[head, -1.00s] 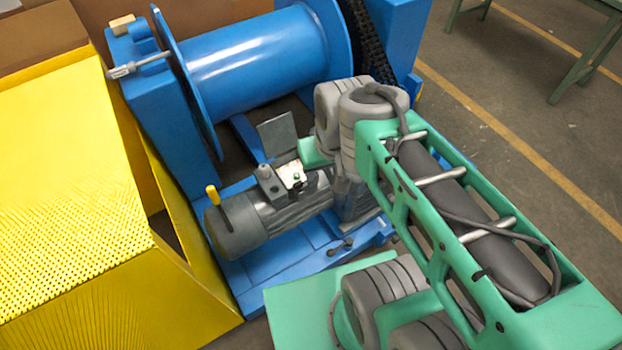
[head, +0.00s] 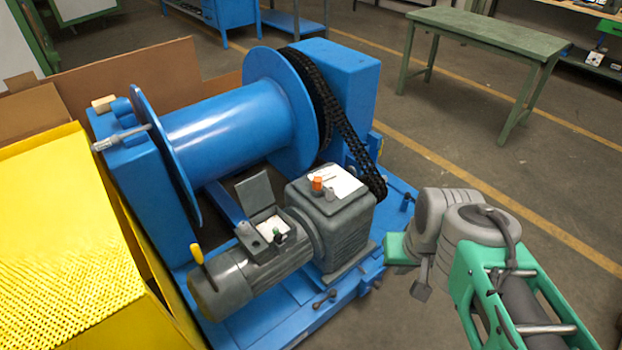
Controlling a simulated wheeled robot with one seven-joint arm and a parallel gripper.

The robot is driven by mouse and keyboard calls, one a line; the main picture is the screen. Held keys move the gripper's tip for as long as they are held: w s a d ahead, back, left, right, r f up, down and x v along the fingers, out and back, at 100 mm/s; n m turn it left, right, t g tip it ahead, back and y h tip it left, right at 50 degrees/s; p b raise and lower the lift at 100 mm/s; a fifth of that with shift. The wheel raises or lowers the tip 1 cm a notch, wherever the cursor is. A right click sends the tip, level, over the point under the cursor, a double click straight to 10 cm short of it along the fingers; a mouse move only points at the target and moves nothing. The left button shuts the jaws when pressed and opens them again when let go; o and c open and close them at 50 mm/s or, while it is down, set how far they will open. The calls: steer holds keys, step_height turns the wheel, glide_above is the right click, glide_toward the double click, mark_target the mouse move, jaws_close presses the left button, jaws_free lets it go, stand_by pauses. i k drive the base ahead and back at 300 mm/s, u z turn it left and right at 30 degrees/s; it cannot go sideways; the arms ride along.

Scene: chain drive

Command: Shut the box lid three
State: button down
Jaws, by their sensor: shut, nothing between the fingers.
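The grey motor (head: 240,275) lies on the blue base of the winch. My gripper (head: 421,291) is at the lower right, shut and empty. It hangs to the right of the gearbox, well apart from the lid and box. Much of the gripper is hidden behind my wrist.
The grey gearbox (head: 335,222), with an orange cap on top, stands between the terminal box and my gripper. A blue drum (head: 235,130) and a black chain (head: 335,115) are behind. A yellow perforated guard (head: 70,240) is at left. Floor at right is clear up to a green table (head: 490,35).

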mark_target(255, 193)
steer(key=z, duration=0.4)
steer(key=k, duration=0.6)
steer(key=z, duration=0.35)
steer(key=i, duration=1.05)
steer(key=u, duration=1.35)
steer(key=i, duration=0.8)
steer(key=u, duration=0.85)
